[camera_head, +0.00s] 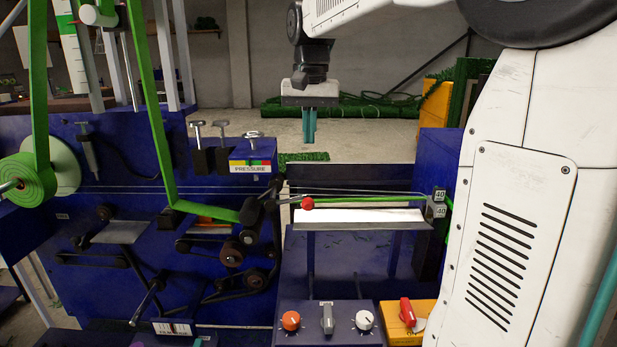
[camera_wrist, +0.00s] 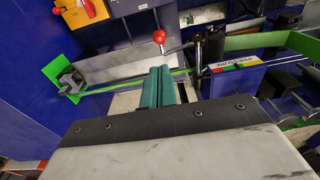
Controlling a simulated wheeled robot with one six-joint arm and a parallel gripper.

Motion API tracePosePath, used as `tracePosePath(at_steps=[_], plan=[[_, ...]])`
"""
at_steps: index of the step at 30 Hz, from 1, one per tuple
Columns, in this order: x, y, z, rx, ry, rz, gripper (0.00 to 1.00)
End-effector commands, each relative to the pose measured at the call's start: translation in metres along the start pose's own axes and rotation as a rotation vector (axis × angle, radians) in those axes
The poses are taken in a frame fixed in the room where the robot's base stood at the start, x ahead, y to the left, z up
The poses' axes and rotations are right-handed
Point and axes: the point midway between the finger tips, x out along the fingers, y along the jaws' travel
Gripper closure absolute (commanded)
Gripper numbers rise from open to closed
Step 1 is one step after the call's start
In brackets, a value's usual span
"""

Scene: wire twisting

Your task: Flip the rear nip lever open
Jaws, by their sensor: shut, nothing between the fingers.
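The nip lever is a short metal arm with a red ball knob (camera_head: 308,203). It sticks out to the right from the dark nip rollers (camera_head: 250,210), roughly level. In the wrist view the red knob (camera_wrist: 159,36) shows just beyond my fingertips, with its arm running right to a dark roller post. My gripper (camera_head: 309,140) has teal fingers pointing down and hangs above and behind the lever. The fingers are together and empty, apart from the knob. In the wrist view my gripper (camera_wrist: 160,72) covers part of the green strip.
A green strip (camera_head: 370,199) runs right from the rollers above a white tray (camera_head: 360,217). A blue pressure box (camera_head: 253,155) with metal T-handles stands to the left. A control panel with knobs (camera_head: 328,320) and a red switch (camera_head: 408,310) are in front. Space around my gripper is free.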

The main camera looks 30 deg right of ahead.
Motion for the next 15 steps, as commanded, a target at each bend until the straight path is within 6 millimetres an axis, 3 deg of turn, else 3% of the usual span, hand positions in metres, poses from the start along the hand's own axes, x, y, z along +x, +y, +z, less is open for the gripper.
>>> tracePosePath(at_steps=[5, 15], plan=[[0.020, 0.001, 0.000, 0.001, -0.003, 0.001, 1.00], [0.092, 0.003, 0.000, 0.003, -0.004, 0.002, 1.00]])
